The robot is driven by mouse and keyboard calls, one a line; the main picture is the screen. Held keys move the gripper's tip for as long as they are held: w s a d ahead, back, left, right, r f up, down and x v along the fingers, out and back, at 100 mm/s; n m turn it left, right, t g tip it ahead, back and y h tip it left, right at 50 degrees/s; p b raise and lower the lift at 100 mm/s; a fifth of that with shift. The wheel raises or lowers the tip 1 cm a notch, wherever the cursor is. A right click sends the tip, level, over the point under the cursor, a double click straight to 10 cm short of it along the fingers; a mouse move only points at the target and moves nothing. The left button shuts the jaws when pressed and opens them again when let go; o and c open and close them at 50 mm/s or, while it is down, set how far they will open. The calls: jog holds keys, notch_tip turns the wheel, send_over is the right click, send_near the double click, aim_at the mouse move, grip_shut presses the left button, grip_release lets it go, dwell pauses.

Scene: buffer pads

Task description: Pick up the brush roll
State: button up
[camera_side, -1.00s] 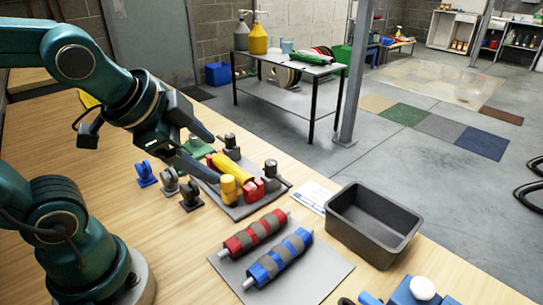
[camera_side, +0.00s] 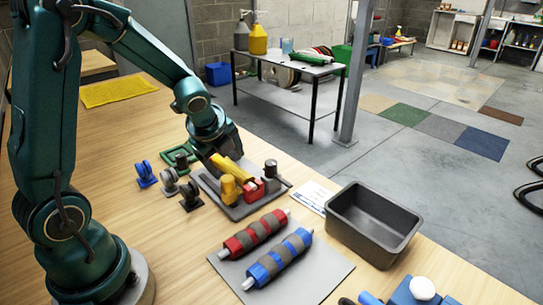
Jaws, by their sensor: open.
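Two banded rolls with pale shaft ends lie side by side on a grey mat (camera_side: 318,278): a red and dark grey roll (camera_side: 254,233) and a blue and dark grey roll (camera_side: 279,257). I cannot tell which roll the task calls the brush roll. My gripper (camera_side: 221,157) is open and low over the far end of the yellow roll, pointing down. Its fingertips are dark and partly hidden, and contact with the roll is unclear. It is well apart from the banded rolls.
An empty black bin (camera_side: 409,226) stands right of the mat beside a white sheet (camera_side: 314,195). Small blue and grey caster-like parts (camera_side: 146,174) stand left of the fixture. A green frame (camera_side: 178,155) lies behind them. A yellow mat (camera_side: 120,91) is at the back left.

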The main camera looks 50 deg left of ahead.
aim_at(231, 167)
jog(key=shift+x, duration=1.85)
grip_shut()
jog(key=shift+r, duration=0.15)
